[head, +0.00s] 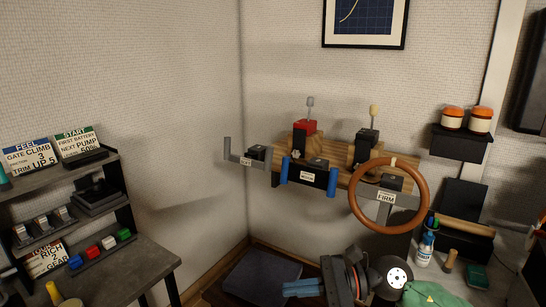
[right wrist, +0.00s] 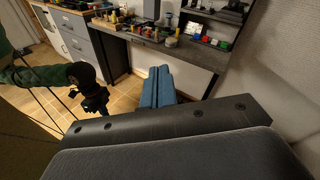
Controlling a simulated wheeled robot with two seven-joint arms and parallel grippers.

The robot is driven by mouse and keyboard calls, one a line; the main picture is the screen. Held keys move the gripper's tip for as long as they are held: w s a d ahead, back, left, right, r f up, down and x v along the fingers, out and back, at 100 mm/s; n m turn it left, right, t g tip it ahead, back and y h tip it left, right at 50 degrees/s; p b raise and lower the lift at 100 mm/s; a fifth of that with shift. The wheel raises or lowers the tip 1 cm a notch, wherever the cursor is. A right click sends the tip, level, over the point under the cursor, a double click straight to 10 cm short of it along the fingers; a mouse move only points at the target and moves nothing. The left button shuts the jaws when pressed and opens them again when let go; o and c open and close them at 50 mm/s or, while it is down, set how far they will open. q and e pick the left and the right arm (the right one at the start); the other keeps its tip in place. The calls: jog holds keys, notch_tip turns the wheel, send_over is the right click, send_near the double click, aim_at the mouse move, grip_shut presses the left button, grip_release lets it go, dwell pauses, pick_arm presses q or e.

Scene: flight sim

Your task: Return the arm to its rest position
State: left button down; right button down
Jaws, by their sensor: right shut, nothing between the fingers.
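My right gripper (head: 285,288) is low in the head view, its blue fingers pointing left. In the right wrist view the fingers (right wrist: 158,90) lie side by side, shut with nothing between them. The gripper is below the wooden control panel (head: 340,179) and apart from it. A green-sleeved arm with a black joint (right wrist: 82,74), apparently my left arm, shows at the left of the right wrist view. Its fingers cannot be made out, and no left gripper shows in the head view.
An orange-brown wheel (head: 352,205) and levers stand on the panel. A black shelf (head: 460,144) holds two orange-topped jars. A spray bottle (head: 425,249) stands at right. A dark desk (head: 135,265) with signs and colored blocks is at left. Floor between is partly clear.

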jog(key=w+d+r+m+t, duration=0.1)
jog(key=w+m+t, duration=0.1)
jog(key=m+t, duration=0.8)
jog(key=w+d+r+m+t, duration=0.1)
jog(key=w+r+m+t, duration=0.15)
jog(key=m+t, duration=0.75)
jog(key=w+d+f+m+h, duration=0.15)
jog(key=f+m+h, duration=0.3)
jog(key=m, duration=0.45)
jog(key=d+f+m+h, duration=0.3)
jog(key=f+m+h, duration=0.15)
jog(key=m, duration=0.35)
jog(key=s+d+f+m+g+h, duration=0.2)
jog(key=s+f+m+g+h, duration=0.1)
jog(key=f+m, duration=0.3)
jog(key=s+d+f+m+g+h, duration=0.25)
jog(key=f+m+h, duration=0.2)
jog(key=f, duration=0.45)
jog(key=s+a+f+m+g+y, duration=0.1)
jog(key=s+f+m+g, duration=0.2)
jog(key=s+f+g, duration=0.3)
jog(key=s+a+f+m+g+y, duration=0.1)
jog(key=s+f+m+g, duration=0.3)
jog(key=s+f, duration=0.5)
jog(key=s+g, duration=0.2)
jog(key=s, duration=0.5)
jog(key=shift+s, duration=0.25)
jog(key=shift+m, duration=0.25)
